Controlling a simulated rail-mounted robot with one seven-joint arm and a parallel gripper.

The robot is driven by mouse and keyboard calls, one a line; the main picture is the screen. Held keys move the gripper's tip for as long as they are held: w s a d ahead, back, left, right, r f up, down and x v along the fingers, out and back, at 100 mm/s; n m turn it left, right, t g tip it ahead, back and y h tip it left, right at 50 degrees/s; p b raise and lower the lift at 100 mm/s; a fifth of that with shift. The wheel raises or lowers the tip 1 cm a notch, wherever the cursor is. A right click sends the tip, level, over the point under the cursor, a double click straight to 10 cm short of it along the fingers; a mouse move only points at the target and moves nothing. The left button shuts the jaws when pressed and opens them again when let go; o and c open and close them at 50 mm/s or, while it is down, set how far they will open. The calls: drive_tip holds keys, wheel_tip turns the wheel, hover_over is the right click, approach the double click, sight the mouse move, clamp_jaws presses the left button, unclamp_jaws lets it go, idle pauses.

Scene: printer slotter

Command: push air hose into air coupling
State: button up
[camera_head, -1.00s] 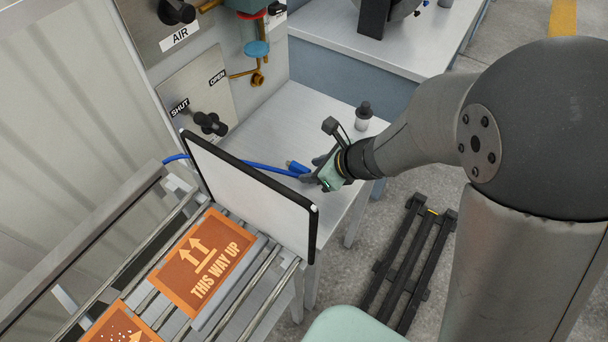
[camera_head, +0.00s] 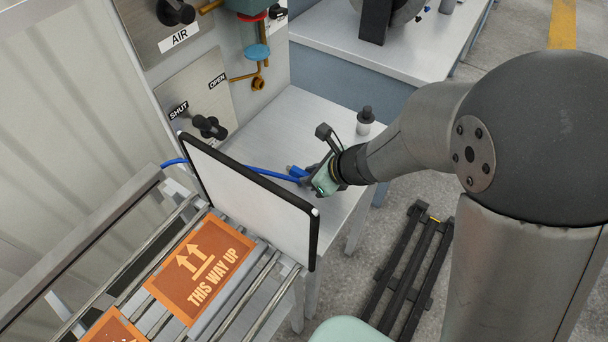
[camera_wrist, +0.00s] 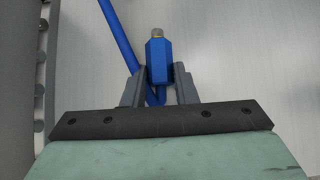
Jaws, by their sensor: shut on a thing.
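The blue air hose (camera_head: 262,173) runs from behind the white panel across the grey bench to my gripper (camera_head: 304,180). In the wrist view my gripper (camera_wrist: 158,78) is shut on the hose's blue hexagonal end fitting (camera_wrist: 157,60), between its two grey fingers. A brass tip (camera_wrist: 158,33) sticks out beyond the fingers, away from the palm. A black round fitting (camera_head: 176,11) sits above the AIR label (camera_head: 180,36) on the wall plate, well apart from the hose end. I cannot tell for sure that it is the air coupling.
A white black-edged panel (camera_head: 245,205) stands upright between the roller conveyor (camera_head: 255,303) and the bench. A small bottle with a black top (camera_head: 365,121) stands behind my gripper. A valve lever (camera_head: 209,127) sits on the SHUT/OPEN plate. The bench (camera_head: 300,122) is otherwise mostly clear.

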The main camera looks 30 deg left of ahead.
drive_tip(key=shift+r+p, duration=0.35)
drive_tip(key=shift+r, duration=0.15)
idle(0.5)
drive_tip(key=shift+r+p, duration=2.05)
drive_tip(key=shift+r, duration=0.4)
